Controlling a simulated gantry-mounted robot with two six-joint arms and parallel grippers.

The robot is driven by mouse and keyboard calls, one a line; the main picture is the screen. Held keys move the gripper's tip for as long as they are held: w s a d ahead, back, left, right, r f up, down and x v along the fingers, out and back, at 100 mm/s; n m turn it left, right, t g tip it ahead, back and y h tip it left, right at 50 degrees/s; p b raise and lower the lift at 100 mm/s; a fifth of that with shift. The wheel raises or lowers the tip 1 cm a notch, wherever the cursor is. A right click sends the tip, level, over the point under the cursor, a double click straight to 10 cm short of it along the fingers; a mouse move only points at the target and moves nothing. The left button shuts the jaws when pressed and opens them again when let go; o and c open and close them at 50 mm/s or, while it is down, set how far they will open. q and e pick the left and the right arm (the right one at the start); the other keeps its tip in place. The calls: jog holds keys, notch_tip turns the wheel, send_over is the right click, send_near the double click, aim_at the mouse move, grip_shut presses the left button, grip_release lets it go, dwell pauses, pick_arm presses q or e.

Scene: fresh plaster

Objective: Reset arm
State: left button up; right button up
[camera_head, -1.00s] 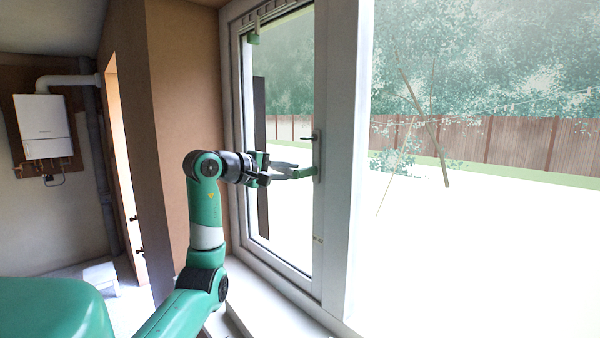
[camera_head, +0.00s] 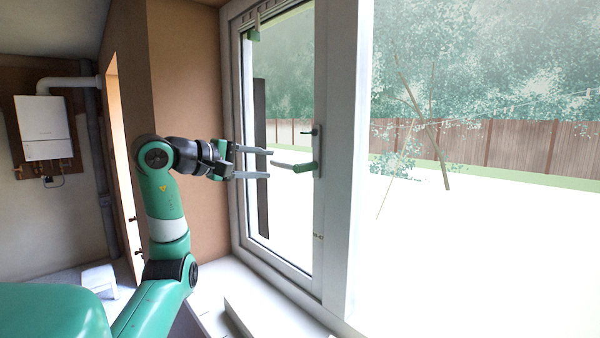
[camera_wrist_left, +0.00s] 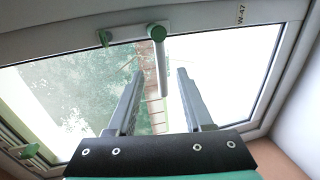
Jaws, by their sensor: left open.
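My left gripper (camera_head: 270,163) is open and empty in front of the window (camera_head: 280,215). The handle lies level on the white sash frame. In the left wrist view my open fingers (camera_wrist_left: 158,75) reach toward the glass. The handle (camera_wrist_left: 160,60) shows there between and beyond the fingertips, not held. My right gripper is in neither view.
The white window sill (camera_head: 235,285) lies below, with a pale block (camera_head: 265,310) on it. A brown wall (camera_head: 200,120) stands close behind my left arm. A white boiler (camera_head: 43,127) hangs far left, and a small white stool (camera_head: 99,279) stands on the floor.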

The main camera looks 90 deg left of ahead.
pick_arm(q)
jog(key=shift+v, duration=1.55)
